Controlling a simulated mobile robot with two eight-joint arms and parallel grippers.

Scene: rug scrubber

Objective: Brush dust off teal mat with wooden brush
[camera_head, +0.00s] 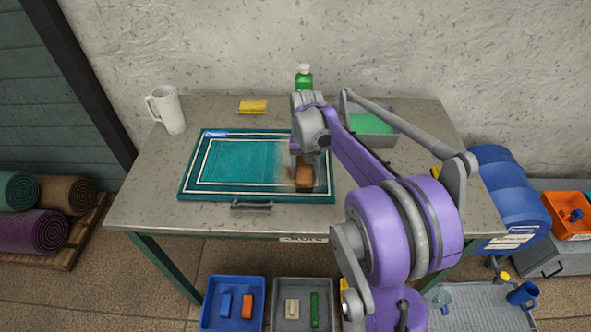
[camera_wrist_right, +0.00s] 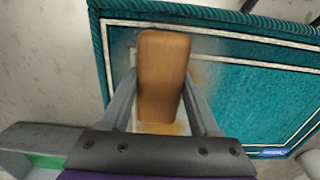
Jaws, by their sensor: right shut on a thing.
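The teal mat (camera_head: 235,163), with white border lines, lies on the grey table. The wooden brush (camera_head: 304,176) is over the right part of the mat, and it also shows in the right wrist view (camera_wrist_right: 163,75). A faint tan and whitish dust patch (camera_head: 285,172) shows beside the brush; it also shows in the wrist view (camera_wrist_right: 205,75). My right gripper (camera_wrist_right: 160,98) is shut on the brush, with a finger on each side of it. Whether the bristles touch the mat is hidden. My left gripper is not in view.
A white mug (camera_head: 168,110), a yellow sponge (camera_head: 253,106), a green bottle (camera_head: 304,78) and a grey tray with green content (camera_head: 372,124) stand along the table's back. A dark handle (camera_head: 251,205) is at the mat's front edge. Bins (camera_head: 233,303) stand below.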

